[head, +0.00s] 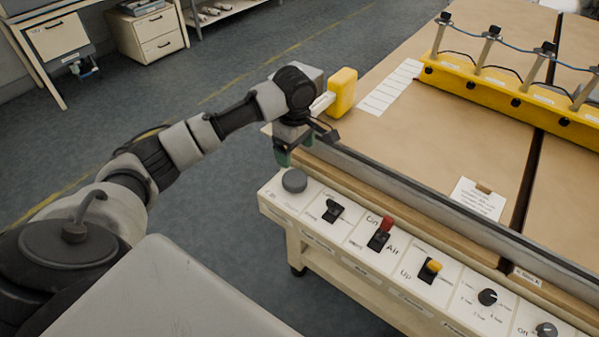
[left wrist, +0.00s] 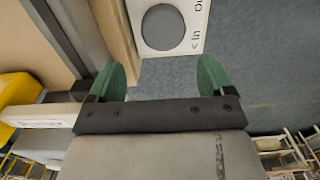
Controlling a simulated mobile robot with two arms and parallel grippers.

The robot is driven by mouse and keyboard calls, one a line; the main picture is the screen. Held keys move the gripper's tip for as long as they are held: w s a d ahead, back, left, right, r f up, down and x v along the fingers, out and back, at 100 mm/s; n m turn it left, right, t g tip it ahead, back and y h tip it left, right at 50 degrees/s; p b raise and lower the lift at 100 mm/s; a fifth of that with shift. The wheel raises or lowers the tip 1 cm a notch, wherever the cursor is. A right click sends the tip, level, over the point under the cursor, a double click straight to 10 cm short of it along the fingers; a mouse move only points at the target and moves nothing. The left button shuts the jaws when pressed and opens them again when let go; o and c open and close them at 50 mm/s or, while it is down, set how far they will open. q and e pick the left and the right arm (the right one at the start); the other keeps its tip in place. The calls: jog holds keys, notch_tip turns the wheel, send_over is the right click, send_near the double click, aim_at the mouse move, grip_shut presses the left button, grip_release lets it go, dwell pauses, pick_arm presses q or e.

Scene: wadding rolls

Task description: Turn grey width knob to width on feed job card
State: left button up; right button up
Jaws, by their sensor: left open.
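The grey width knob (head: 294,181) is a round grey disc at the left end of the white control panel. In the left wrist view the knob (left wrist: 163,27) shows at the top, beside printed "In" and a cut-off word. My left gripper (head: 284,156) is open, its green fingertips just above and behind the knob and apart from it. In the left wrist view the left gripper (left wrist: 157,80) has nothing between its fingers. A white card (head: 480,198) with small print, perhaps the feed job card, lies on the brown table; I cannot read it. My right gripper is out of view.
Along the panel to the right are a black switch (head: 333,211), a red lever (head: 387,224), a yellow lever (head: 434,265) and a black dial (head: 487,297). A yellow block (head: 342,91) stands close behind my left wrist. A yellow rail (head: 500,95) crosses the table.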

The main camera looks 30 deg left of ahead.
pick_arm(q)
send_over(295, 177)
jog(key=f, duration=0.4)
jog(key=shift+s+f, duration=0.25)
jog(key=shift+f, duration=0.05)
notch_tip(295, 177, down, 4)
jog(key=shift+w+f, duration=0.1)
jog(key=shift+w, duration=0.05)
jog(key=shift+f, duration=0.65)
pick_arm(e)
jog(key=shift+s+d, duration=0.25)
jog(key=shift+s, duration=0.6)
